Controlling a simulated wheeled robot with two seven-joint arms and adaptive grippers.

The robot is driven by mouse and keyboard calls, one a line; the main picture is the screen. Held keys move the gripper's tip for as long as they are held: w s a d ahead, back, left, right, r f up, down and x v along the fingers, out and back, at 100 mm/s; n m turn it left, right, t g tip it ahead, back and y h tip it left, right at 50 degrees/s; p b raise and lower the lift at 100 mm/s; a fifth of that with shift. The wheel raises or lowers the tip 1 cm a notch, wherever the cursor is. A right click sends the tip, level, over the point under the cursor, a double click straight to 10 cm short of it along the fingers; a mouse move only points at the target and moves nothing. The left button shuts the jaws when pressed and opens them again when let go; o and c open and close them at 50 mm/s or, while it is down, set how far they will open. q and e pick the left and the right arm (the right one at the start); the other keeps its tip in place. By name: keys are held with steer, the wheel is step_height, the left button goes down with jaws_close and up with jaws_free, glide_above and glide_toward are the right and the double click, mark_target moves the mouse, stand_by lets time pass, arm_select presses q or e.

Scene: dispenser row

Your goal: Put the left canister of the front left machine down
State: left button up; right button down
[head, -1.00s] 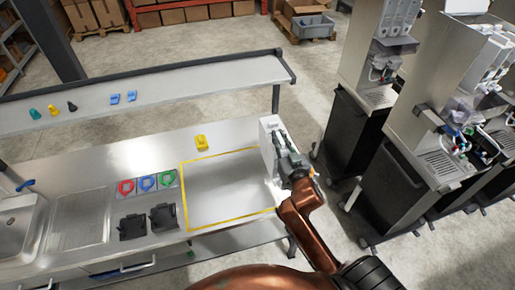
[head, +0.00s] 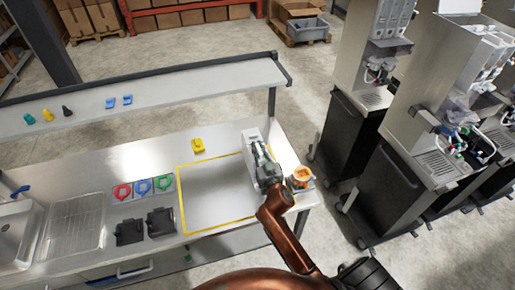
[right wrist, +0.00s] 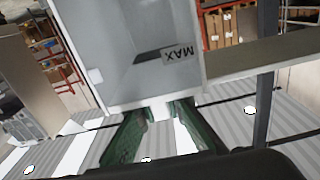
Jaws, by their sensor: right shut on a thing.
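The canister (head: 252,142) is a pale, upright box at the right end of the steel counter, by the right side of the yellow-outlined area (head: 182,207). My right gripper (head: 262,170) is shut on it from the near side. In the right wrist view the canister (right wrist: 120,62) fills the upper middle, with a "MAX" mark, and the green fingers (right wrist: 152,122) meet at its lower part. Whether its base touches the counter I cannot tell. The dispensing machines (head: 437,110) stand at the right on black cabinets. My left gripper is not in view.
An orange-topped container (head: 300,177) stands at the counter's right end, close beside my gripper. A yellow item (head: 198,145) lies behind the outlined area. Red, blue and green rings and two black holders (head: 160,221) are to its left. The outlined area is mostly bare.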

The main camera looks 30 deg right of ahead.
steer(key=shift+f, duration=0.1)
steer(key=c, duration=2)
jaws_free()
steer(key=shift+c, duration=0.2)
steer(key=shift+s+a, duration=0.1)
steer(key=shift+s, duration=0.2)
steer(key=b+v, duration=0.1)
steer(key=v, duration=1)
steer(key=shift+s, duration=0.25)
steer(key=shift+a, duration=0.15)
